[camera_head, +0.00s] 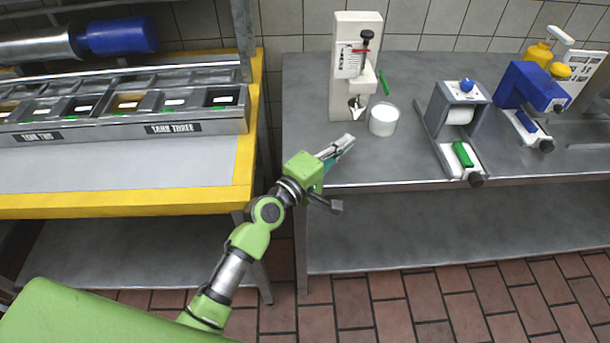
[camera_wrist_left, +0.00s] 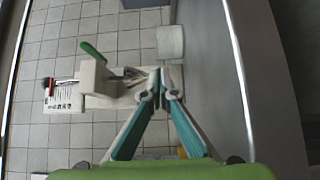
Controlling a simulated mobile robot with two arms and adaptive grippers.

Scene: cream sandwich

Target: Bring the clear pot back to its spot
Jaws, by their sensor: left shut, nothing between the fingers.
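The clear pot (camera_head: 384,119) is a small translucent whitish cylinder standing upright on the grey metal table (camera_head: 415,115), just right of the foot of a white dispenser (camera_head: 357,30). It also shows in the left wrist view (camera_wrist_left: 170,42), beyond the fingertips. My left gripper (camera_head: 345,143) is over the front of the table, to the left and front of the pot and apart from it. Its fingertips meet in the left wrist view (camera_wrist_left: 157,86), with nothing held. My right gripper is not in view.
A grey device with a white roll (camera_head: 459,108) and a blue device (camera_head: 530,88) stand to the right. A yellow-edged counter (camera_head: 130,203) with a bin rack (camera_head: 200,116) is at the left.

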